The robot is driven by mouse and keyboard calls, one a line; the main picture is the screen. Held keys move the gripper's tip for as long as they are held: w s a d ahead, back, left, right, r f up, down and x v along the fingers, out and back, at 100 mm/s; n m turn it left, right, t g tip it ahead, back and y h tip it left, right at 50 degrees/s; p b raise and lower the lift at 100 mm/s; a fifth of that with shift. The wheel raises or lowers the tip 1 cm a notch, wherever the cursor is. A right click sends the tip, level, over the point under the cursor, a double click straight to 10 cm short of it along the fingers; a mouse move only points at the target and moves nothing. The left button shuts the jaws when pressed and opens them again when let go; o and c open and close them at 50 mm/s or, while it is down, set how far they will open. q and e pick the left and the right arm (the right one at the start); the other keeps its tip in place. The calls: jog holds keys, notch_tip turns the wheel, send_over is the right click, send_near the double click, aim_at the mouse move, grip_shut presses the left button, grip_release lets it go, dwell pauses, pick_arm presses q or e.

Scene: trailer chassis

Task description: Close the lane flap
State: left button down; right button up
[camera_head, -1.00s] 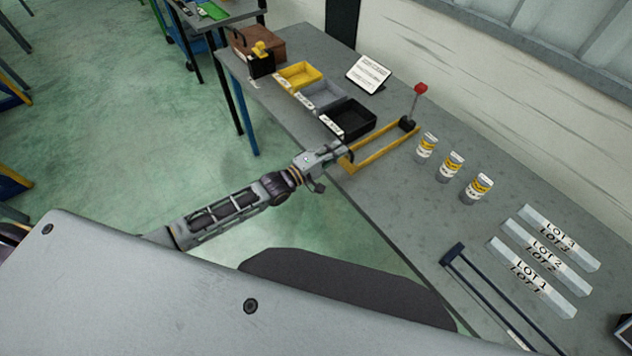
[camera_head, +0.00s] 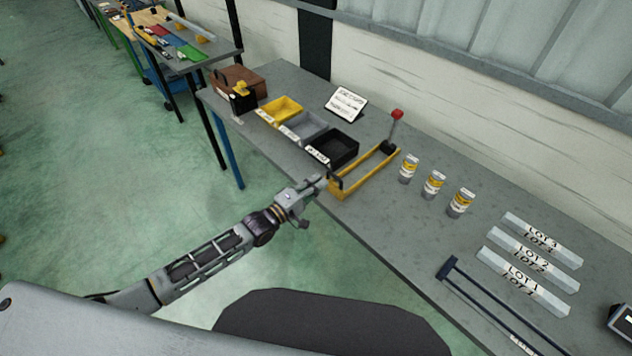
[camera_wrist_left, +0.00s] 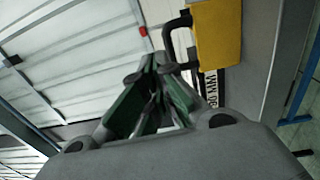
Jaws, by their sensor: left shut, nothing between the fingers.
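The yellow lane (camera_head: 370,168) has two long rails on the grey bench. At its near end is a yellow end plate (camera_head: 338,193), seemingly the flap, with a black handle (camera_head: 336,181). In the left wrist view the yellow plate (camera_wrist_left: 217,45) and black handle (camera_wrist_left: 170,42) show close up, just beyond the fingers. My left gripper (camera_head: 321,183) is shut and empty, just left of the handle at the bench's front edge. It also shows in the left wrist view (camera_wrist_left: 152,68). I cannot tell whether it touches the handle. My right gripper is out of view.
A red-knobbed lever (camera_head: 396,116) stands at the lane's far end. A black bin (camera_head: 334,149) is close beside the lane on the left. Several cans, including one (camera_head: 409,168), stand to the right, near the clear LOT holders (camera_head: 526,282) and a dark blue frame (camera_head: 490,305).

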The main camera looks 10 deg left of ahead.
pick_arm(q)
jog(key=r+v, duration=0.2)
jog(key=v, duration=0.8)
jog(key=shift+r+b, duration=0.2)
jog(key=shift+b, duration=0.25)
dwell(0.9)
